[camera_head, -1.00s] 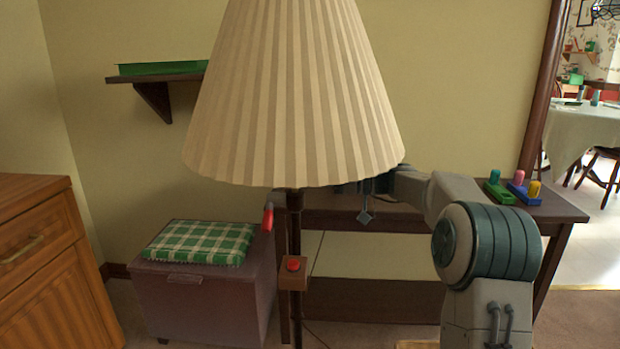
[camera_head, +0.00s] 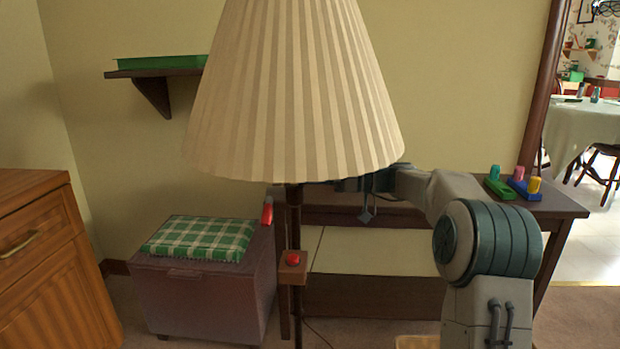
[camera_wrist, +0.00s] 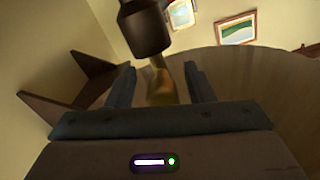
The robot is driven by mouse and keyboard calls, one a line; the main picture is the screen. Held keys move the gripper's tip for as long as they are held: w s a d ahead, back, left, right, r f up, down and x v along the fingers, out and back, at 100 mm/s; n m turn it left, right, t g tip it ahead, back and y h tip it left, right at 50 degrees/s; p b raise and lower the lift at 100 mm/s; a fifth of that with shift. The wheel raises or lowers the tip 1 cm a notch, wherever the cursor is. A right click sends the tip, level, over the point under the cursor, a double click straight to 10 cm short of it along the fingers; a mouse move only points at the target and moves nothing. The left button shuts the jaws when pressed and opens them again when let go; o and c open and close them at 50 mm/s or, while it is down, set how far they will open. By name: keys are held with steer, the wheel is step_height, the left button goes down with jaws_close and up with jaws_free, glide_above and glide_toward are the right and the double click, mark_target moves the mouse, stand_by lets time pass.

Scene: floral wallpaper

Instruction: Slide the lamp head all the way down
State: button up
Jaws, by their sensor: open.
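The lamp head's cream pleated shade (camera_head: 295,100) stands high in the head view on a dark upright pole (camera_head: 297,222). The shade also fills the right side of the wrist view (camera_wrist: 262,82). My gripper (camera_wrist: 160,76) is open, its two fingers on either side of a brass-coloured piece (camera_wrist: 161,88) below a dark cylinder (camera_wrist: 146,32). I cannot tell whether the fingers touch it. In the head view my arm reaches behind the shade, which hides the fingertips. A small wooden block with a red button (camera_head: 293,259) sits lower on the pole.
A dark table (camera_head: 545,204) with coloured pegs stands behind my arm. A purple box (camera_head: 200,305) with a green checked cushion (camera_head: 200,239) is left of the pole. A wall shelf (camera_head: 150,90) and wooden cabinet (camera_head: 50,265) are at left. A red-tipped piece (camera_head: 267,211) shows beside the pole.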

steer(key=s+d+p, duration=0.1)
steer(key=d+p, duration=0.2)
steer(key=d, duration=1)
steer(key=shift+s+d+p, duration=0.3)
steer(key=shift+d, duration=0.05)
